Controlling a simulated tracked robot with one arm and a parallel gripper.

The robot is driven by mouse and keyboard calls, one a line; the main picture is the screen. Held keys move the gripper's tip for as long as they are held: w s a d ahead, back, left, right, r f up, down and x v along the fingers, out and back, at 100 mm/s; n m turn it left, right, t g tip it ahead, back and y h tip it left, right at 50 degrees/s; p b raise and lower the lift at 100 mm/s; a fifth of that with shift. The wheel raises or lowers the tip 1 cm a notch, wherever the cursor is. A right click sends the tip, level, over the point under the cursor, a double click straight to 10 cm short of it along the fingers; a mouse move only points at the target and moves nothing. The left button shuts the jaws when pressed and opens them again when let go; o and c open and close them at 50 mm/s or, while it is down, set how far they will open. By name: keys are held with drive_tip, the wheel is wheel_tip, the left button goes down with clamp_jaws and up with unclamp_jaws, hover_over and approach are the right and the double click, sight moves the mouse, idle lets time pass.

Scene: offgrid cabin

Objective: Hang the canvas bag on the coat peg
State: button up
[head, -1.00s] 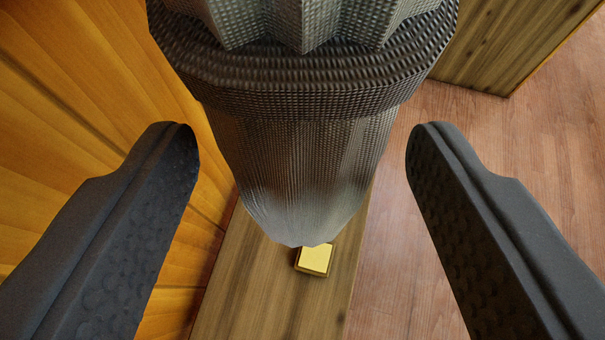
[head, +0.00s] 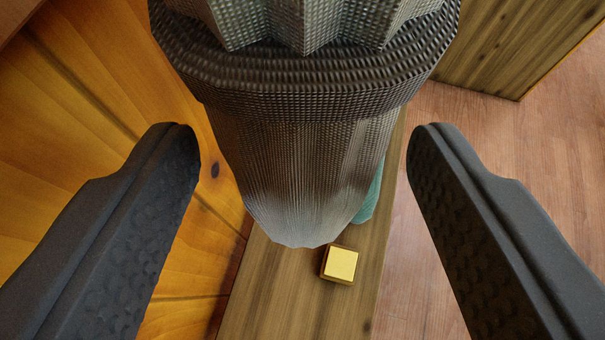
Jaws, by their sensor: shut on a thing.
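The canvas bag (head: 305,175), grey and woven with a thick dark band near its top, fills the upper middle of the view. My gripper (head: 303,130) has one dark finger on each side of it and is shut on it. The bag is held in front of the camera and narrows toward its lower end, above a wooden bench-like surface. Its upper end is cut off by the picture edge. No coat peg shows in this view.
Below is a long wooden surface (head: 265,300) with a small yellow-topped block (head: 341,264). A teal thing (head: 369,200) is partly hidden behind the bag. An orange plank wall (head: 80,150) stands at left, a wooden piece (head: 515,45) at top right. Bare floor (head: 500,150) lies at right.

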sight(223, 216)
drive_tip(key=shift+w+a+f+p, duration=0.1)
drive_tip(key=shift+w+a+p, duration=0.15)
drive_tip(key=shift+a, duration=0.35)
drive_tip(key=shift+w+a+f, duration=0.1)
drive_tip(key=shift+a+f, duration=0.45)
drive_tip(key=shift+f, duration=0.3)
drive_tip(key=o, duration=1.2)
drive_tip(key=shift+o, duration=0.2)
